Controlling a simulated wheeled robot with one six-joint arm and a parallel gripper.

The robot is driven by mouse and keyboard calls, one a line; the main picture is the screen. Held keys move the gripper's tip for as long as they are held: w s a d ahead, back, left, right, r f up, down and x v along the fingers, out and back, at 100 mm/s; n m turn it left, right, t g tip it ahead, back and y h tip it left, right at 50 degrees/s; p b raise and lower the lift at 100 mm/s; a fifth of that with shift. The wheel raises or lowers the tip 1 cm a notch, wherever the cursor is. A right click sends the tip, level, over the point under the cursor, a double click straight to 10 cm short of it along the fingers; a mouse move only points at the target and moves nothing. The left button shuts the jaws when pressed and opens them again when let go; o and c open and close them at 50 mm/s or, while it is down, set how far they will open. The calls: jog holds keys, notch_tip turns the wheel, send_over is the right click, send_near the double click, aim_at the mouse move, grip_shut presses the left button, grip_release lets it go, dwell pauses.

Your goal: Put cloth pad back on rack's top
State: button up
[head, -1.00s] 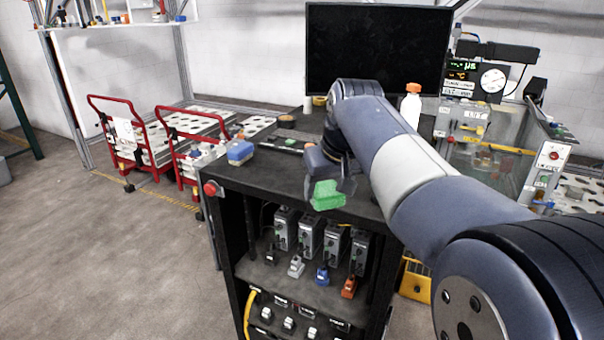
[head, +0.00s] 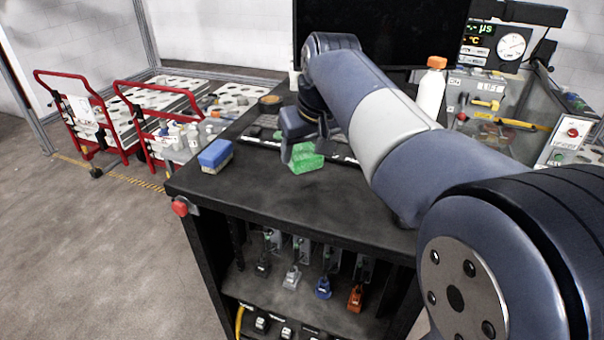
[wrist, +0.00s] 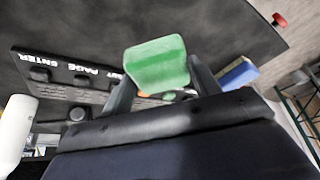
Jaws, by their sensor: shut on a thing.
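The green cloth pad (head: 306,160) is held in my gripper (head: 305,148), over the black top of the rack (head: 270,205). In the wrist view the pad (wrist: 157,63) sits between the two fingers of my gripper (wrist: 160,82), which are shut on it. The rack's top (wrist: 215,35) shows behind the pad in that view. I cannot tell whether the pad touches the top or is slightly above it. My arm hides part of the rack's right side.
A blue sponge-like block (head: 215,155) lies on the top, left of the pad. A keyboard (wrist: 75,90) lies behind the pad. A white bottle with an orange cap (head: 431,92) stands at the right. The front middle of the top is clear.

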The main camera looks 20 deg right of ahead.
notch_tip(320, 180, down, 7)
jog(key=shift+r, duration=0.2)
jog(key=shift+f, duration=0.1)
jog(key=o, duration=0.9)
jog(key=v, duration=1.2)
jog(key=shift+a, duration=0.1)
